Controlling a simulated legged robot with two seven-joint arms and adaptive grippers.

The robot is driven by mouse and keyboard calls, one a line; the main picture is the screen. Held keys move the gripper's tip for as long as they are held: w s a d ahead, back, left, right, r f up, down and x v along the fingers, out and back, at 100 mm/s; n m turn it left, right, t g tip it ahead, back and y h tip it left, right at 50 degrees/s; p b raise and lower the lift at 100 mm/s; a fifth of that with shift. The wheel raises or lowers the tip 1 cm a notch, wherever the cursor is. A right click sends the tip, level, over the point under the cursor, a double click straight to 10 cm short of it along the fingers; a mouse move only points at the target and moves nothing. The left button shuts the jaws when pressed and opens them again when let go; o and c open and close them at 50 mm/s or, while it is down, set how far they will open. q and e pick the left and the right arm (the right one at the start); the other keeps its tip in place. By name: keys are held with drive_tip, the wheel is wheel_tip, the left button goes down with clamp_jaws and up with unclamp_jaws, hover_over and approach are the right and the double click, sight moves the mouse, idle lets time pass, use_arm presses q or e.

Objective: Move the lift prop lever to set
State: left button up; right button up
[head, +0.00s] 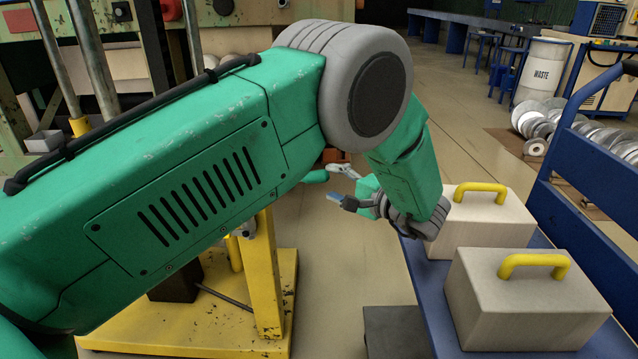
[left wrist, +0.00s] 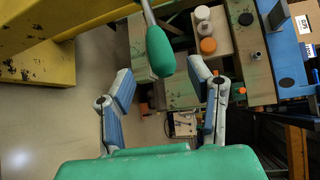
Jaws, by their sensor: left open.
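The lever shows in the left wrist view as a thin metal rod ending in a green grip (left wrist: 160,52). The grip lies between the two fingertips of my left gripper (left wrist: 162,82), with a gap on each side. In the head view the green grip (head: 315,176) shows just left of my left gripper (head: 333,184), whose fingers are spread. My left arm hides the rest of the lever and its mount in the head view. No set marking can be made out. My right gripper is not in view.
A yellow stand (head: 262,285) is below my left arm. A blue cart (head: 420,300) at the right carries two grey blocks with yellow handles (head: 530,300). A press-like machine (head: 240,12) stands behind. Open floor (head: 465,130) lies between machine and cart.

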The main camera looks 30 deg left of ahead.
sight(325, 179)
use_arm(q)
drive_tip(key=shift+b+x, duration=0.7)
drive_tip(key=shift+x, duration=2.1)
clamp_jaws()
